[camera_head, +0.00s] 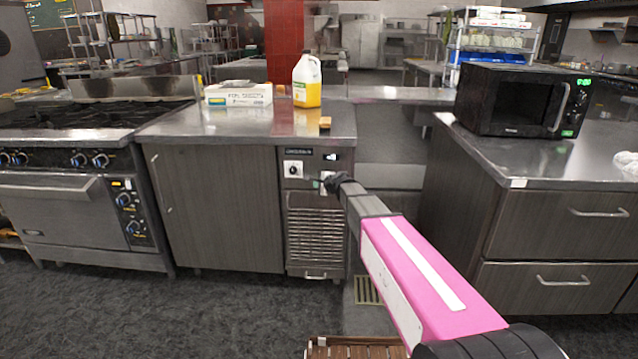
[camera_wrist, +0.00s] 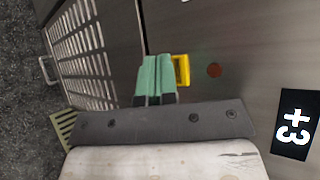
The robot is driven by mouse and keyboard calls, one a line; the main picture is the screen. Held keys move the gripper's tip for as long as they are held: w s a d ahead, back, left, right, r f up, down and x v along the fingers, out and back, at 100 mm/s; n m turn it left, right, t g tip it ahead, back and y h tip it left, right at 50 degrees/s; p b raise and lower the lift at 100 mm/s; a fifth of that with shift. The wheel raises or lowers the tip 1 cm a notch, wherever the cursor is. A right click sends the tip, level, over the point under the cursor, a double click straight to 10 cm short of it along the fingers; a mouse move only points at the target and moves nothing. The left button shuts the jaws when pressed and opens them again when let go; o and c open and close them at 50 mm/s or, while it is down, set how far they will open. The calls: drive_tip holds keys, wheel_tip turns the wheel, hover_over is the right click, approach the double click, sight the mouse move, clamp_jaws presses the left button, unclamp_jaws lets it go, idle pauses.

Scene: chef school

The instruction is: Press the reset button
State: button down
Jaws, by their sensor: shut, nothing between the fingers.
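The control panel (camera_head: 311,156) is on the front of the steel unit under the counter, with a round knob on a white plate (camera_head: 293,169) and a small lit display (camera_head: 330,157). My gripper (camera_head: 318,182) is in front of this panel, partly covering its right side. In the wrist view my green fingertips (camera_wrist: 158,72) are shut and empty. A yellow piece (camera_wrist: 182,70) is right beside them, and a small red-brown round spot (camera_wrist: 214,70) lies just past it. The display reads "+3" (camera_wrist: 294,124), turned sideways. No reset label is readable; I cannot tell whether the fingertips touch the panel.
A vent grille (camera_head: 316,235) is below the panel. A stove (camera_head: 75,190) stands left, a microwave (camera_head: 515,100) right. A slatted wooden object (camera_head: 352,348) is low in front.

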drive_tip(key=shift+s, duration=0.1)
drive_tip(key=s, duration=0.4)
drive_tip(key=shift+s+a, duration=0.1)
drive_tip(key=shift+s, duration=0.3)
idle(0.7)
drive_tip(key=s+d+f+n+g+h, duration=0.2)
drive_tip(key=s+d+f+n+g, duration=0.1)
drive_tip(key=s+d, duration=0.5)
drive_tip(key=s+d+f+n+g+h, duration=0.3)
drive_tip(key=s+d+f+n, duration=0.3)
drive_tip(key=s, duration=0.7)
drive_tip(key=s+d+f+n+g+h, duration=0.3)
drive_tip(key=s+d+f+n+g, duration=0.1)
drive_tip(key=s+d, duration=0.5)
drive_tip(key=shift+s+d+f+n, duration=0.4)
drive_tip(key=shift+s+n, duration=0.2)
drive_tip(key=shift+s, duration=0.3)
